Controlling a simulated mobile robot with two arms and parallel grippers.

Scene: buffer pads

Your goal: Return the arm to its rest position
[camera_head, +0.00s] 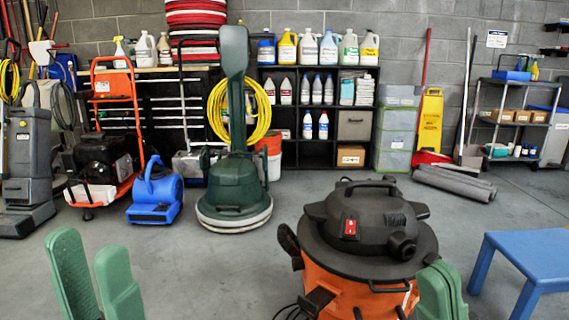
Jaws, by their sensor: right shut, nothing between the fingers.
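My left gripper (89,250) shows at the bottom left, with its two green fingers apart and nothing between them. My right gripper (441,288) shows at the bottom right, its green fingers shut together and empty. It is at the right side of an orange and black drum vacuum (370,230) and overlaps its edge in the picture; I cannot tell whether they touch. The rest of both arms is out of view.
A blue table (530,250) stands at the right edge. A green floor machine (235,190), a blue blower (156,195) and an orange-framed machine (105,140) stand behind. Shelves (315,120) line the wall.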

